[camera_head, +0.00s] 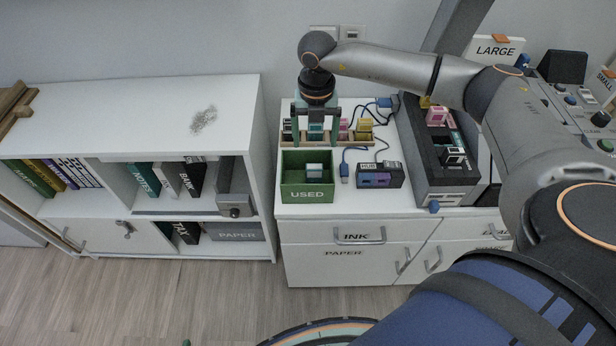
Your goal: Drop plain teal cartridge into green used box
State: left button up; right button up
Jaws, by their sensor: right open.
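The green used box (308,194), labelled USED, stands on the white cabinet top. A small teal and white cartridge (314,171) sits inside it. Behind the box is a rack (352,141) with a row of cartridges, including a pink one (343,126) and a yellow one (364,128). My right gripper (315,137) points down over the left part of this rack, just behind the box. It is open. Its fingers partly hide the cartridges there, and I cannot tell whether it touches any. My left gripper is out of view.
Right of the box are a small hub (377,181) and blue-ended cables. A dark grey printer (438,180) holds a pink cartridge (437,116) and a teal and white one (453,154). A white bookshelf (140,115) stands on the left, its top mostly clear.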

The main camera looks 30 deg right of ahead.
jog(key=shift+r, duration=0.1)
notch_tip(320, 180, up, 12)
jog(key=shift+r, duration=0.15)
dwell(0.5)
